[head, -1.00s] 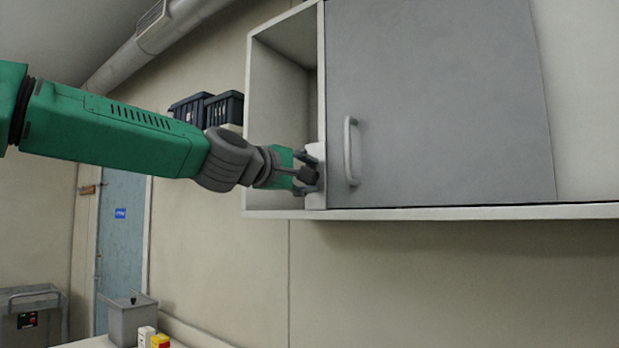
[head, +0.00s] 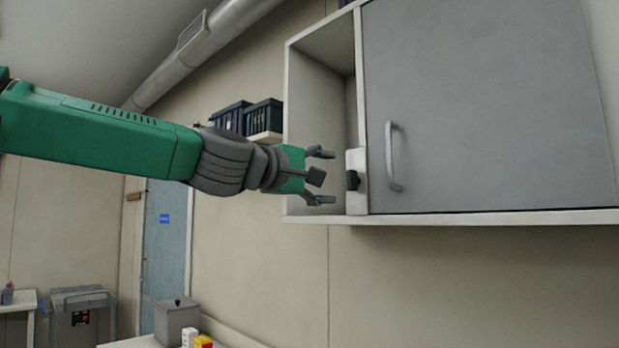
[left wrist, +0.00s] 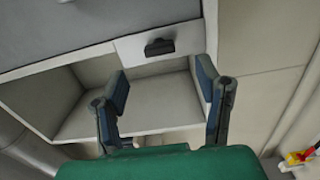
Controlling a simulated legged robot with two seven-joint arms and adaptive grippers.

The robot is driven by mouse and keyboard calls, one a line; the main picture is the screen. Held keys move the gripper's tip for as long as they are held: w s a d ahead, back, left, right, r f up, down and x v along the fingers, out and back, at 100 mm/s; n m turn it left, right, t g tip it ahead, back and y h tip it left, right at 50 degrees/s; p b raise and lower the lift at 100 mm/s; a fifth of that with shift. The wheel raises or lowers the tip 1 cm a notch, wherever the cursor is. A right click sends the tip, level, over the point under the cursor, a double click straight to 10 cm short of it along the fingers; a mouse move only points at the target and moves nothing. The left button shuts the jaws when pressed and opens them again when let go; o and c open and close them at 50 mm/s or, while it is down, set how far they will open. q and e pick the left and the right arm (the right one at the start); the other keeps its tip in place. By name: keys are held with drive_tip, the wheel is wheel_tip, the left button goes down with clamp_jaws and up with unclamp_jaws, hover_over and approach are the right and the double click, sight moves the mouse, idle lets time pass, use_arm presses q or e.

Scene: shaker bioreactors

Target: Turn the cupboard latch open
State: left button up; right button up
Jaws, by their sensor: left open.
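The wall cupboard has a grey door (head: 480,110) with a pale bar handle (head: 392,157). The latch (head: 352,181) is a small dark knob on a white plate (head: 357,203) at the left of the door's lower corner. The latch also shows in the left wrist view (left wrist: 159,47), lying roughly crosswise there, beyond the fingertips. My left gripper (head: 320,178) is open and empty, just left of the latch and apart from it. Its two fingers also show in the left wrist view (left wrist: 163,92). My right gripper is in neither view.
An open shelf compartment (head: 318,95) adjoins the door on the left. Dark bins (head: 262,116) stand on a small shelf behind my left arm. A grey box (head: 176,320) stands on a surface below. The wall under the cupboard is clear.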

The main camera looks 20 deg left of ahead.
use_arm(q)
drive_tip(key=v, duration=0.4)
drive_tip(key=shift+s+a+f, duration=0.15)
drive_tip(key=shift+a+f, duration=0.1)
idle(0.3)
